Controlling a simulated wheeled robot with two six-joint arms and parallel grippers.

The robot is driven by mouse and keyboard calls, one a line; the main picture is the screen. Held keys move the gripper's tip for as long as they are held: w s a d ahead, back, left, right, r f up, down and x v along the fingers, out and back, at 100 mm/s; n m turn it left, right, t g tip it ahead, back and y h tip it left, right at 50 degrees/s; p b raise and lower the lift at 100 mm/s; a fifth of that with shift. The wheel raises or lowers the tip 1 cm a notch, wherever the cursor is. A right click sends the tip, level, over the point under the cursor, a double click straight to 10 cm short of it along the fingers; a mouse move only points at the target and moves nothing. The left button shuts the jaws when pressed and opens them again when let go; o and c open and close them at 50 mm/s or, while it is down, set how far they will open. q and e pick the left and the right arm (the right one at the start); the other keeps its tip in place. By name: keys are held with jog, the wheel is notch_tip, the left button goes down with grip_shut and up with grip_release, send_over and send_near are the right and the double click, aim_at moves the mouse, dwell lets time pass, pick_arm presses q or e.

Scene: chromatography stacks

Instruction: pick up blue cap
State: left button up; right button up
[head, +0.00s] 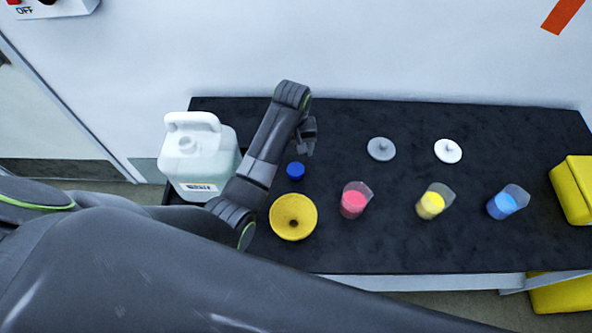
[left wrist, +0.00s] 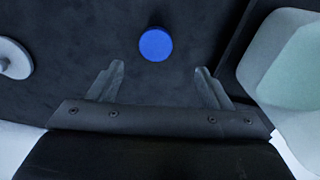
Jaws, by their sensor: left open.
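The blue cap (head: 295,170) lies on the black table beside my left arm, just behind the yellow funnel. In the left wrist view the blue cap (left wrist: 156,44) is a round blue disc beyond the fingertips, roughly centred between them. My left gripper (head: 308,135) is above the table, farther back than the cap. In the left wrist view the left gripper (left wrist: 159,72) has its two fingers wide apart with nothing between them. My right gripper is not in view.
A white jug (head: 205,165) stands at the table's left end. A yellow funnel (head: 293,217) is in front of the cap. Beakers of pink (head: 354,200), yellow (head: 433,202) and blue (head: 506,202) liquid stand to the right. Grey (head: 381,149) and white (head: 448,151) lids lie behind them.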

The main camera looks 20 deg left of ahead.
aim_at(295, 169)
pick_arm(q)
notch_tip(295, 169, down, 3)
jog(key=shift+s+r, duration=0.1)
jog(key=shift+r, duration=0.1)
jog(key=shift+f, duration=0.35)
jog(key=shift+d+f, duration=0.1)
jog(key=shift+f, duration=0.6)
jog(key=f, duration=0.2)
jog(key=shift+w+d+f+p, duration=0.2)
jog(key=shift+f+p, duration=0.15)
jog(key=shift+f, duration=0.75)
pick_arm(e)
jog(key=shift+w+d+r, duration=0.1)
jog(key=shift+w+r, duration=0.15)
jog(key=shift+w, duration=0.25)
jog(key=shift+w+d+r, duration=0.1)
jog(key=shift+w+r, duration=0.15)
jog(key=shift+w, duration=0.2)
pick_arm(q)
jog(key=c, duration=1)
jog(key=shift+c, duration=0.3)
